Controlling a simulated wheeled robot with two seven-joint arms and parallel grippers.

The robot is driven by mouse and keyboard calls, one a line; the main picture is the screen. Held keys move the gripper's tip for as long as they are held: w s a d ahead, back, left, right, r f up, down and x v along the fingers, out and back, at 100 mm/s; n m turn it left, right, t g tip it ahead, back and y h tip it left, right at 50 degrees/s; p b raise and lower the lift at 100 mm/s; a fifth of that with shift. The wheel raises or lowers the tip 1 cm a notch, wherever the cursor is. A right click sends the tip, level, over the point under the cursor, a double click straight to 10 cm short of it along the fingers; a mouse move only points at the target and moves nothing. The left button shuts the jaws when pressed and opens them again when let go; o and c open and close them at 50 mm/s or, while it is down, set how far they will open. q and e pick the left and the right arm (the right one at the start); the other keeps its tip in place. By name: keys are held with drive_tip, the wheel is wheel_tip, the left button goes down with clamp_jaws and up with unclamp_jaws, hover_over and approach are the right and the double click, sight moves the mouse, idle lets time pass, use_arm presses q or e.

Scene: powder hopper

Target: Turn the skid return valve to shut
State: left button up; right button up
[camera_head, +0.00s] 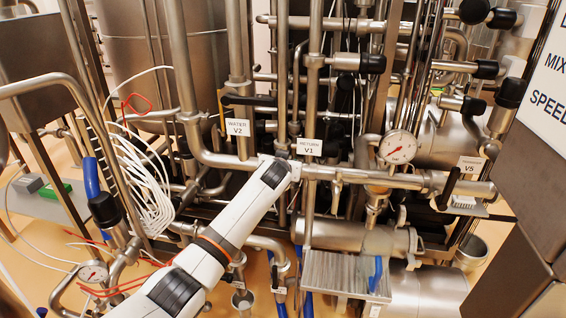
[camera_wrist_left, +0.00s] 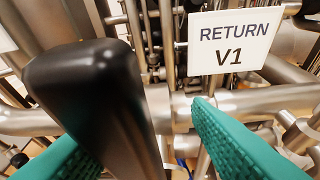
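The skid return valve is marked by a white tag reading RETURN V1 (camera_wrist_left: 228,42), which also shows in the head view (camera_head: 309,147). Its black handle (camera_wrist_left: 92,95) stands large and close in the left wrist view. My left gripper (camera_wrist_left: 140,125) has its green-padded fingers apart, one on each side of the handle. The handle is close to the left finger, and a gap shows between it and the right finger. I cannot tell whether they touch. In the head view my left arm reaches to the tag and hides the handle and fingers. My right gripper is out of view.
A horizontal steel pipe (camera_head: 350,176) runs past the tag to a pressure gauge (camera_head: 398,147). Valve V2 has a tag (camera_head: 238,127) to the left, and V5 has a tag (camera_head: 470,165) to the right. Vertical pipes crowd close around the arm's end.

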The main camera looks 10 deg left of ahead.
use_arm(q)
drive_tip(key=shift+r, duration=0.15)
drive_tip(key=b+v, duration=0.1)
drive_tip(key=v, duration=1)
drive_tip(key=shift+s+b, duration=0.4)
drive_tip(key=shift+r, duration=0.1)
